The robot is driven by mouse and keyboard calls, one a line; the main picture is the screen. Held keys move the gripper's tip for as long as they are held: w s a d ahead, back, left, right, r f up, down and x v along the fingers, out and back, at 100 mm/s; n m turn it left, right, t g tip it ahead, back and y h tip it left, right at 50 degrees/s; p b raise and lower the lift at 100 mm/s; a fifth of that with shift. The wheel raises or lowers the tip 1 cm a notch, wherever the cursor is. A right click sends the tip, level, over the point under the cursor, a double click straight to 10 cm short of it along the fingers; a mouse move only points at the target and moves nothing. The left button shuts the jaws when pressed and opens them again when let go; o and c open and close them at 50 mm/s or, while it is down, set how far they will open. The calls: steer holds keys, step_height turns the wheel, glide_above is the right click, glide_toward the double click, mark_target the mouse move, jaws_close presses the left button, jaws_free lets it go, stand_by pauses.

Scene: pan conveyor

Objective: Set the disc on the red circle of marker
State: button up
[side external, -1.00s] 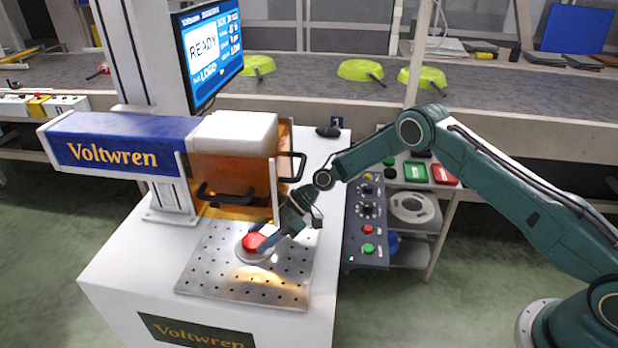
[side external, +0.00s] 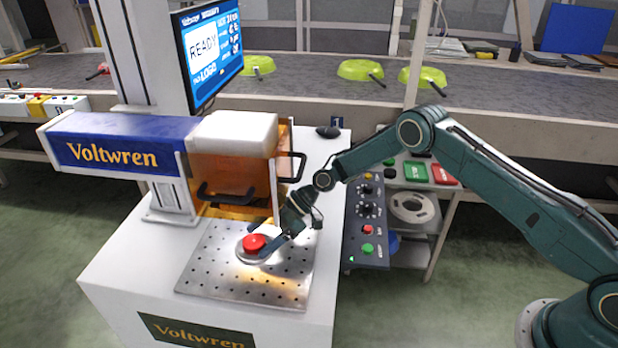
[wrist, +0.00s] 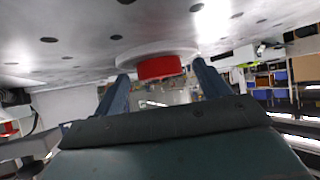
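The disc, a short red cylinder (side external: 254,242), sits on a wider pale round base (side external: 242,257) on the perforated metal plate (side external: 215,275). In the wrist view the red disc (wrist: 159,67) stands against the pale base (wrist: 128,53). My gripper (side external: 261,239) is low over the plate, with its fingers on either side of the disc. In the wrist view my gripper (wrist: 160,69) is open, and a gap shows between each finger and the red side. No separate red circle of a marker can be made out; anything under the disc is hidden.
A Voltwren machine with an orange guard (side external: 233,178) and black handles stands close behind the plate. A control panel (side external: 367,222) is at the right. Green pans (side external: 360,70) lie on the conveyor (side external: 300,82) behind. The plate's front is clear.

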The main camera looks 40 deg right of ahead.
steer(key=shift+d, duration=0.1)
steer(key=v, duration=1.3)
steer(key=shift+d+r, duration=0.2)
steer(key=shift+r, duration=0.05)
